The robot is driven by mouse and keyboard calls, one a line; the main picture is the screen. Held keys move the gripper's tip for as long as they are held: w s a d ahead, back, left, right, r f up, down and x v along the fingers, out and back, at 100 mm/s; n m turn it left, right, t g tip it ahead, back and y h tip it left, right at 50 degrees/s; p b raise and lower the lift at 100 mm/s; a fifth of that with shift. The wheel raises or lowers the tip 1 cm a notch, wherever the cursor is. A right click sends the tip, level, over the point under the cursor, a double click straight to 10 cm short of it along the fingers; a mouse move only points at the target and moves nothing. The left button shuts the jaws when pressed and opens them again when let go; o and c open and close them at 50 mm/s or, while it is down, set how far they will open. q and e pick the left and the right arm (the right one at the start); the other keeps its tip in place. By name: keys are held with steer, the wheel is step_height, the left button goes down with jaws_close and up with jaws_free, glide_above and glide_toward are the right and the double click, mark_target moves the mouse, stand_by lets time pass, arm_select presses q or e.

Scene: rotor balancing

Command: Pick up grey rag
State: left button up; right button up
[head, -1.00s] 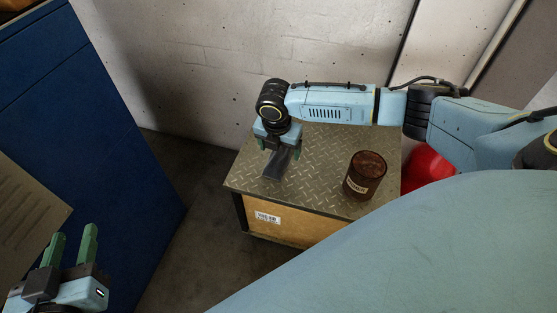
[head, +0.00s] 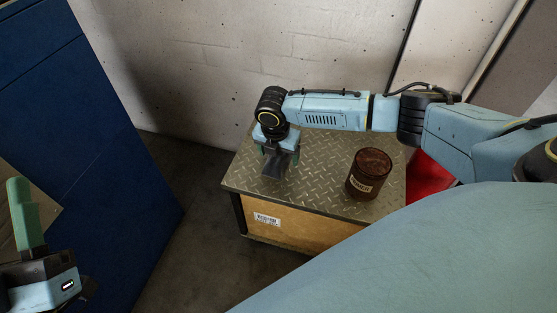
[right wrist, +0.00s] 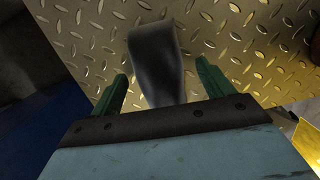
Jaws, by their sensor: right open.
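The grey rag (head: 276,166) is a dark, narrow strip of cloth on the metal-topped stand. My right gripper (head: 278,154) points down over its far end, with the fingers spread on either side. In the right wrist view the rag (right wrist: 155,62) runs between the open green fingers of the right gripper (right wrist: 162,86); neither finger visibly presses on it. The gripper body hides the rag's near end there. My left gripper (head: 27,215) is at the lower left, well away from the rag; only one green finger shows clearly.
The stand's tread-plate top (head: 320,180) also bears a rusty brown can (head: 369,174) right of the rag. A red object (head: 432,174) is behind the stand at right. A blue cabinet (head: 90,150) stands at left, and a pale wall (head: 240,60) behind.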

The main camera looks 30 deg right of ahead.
arm_select(q)
steer(key=shift+s+r, duration=0.15)
steer(key=shift+r, duration=0.05)
arm_select(e)
steer(key=shift+f, duration=0.15)
steer(key=c, duration=1.1)
steer(key=shift+o, duration=0.2)
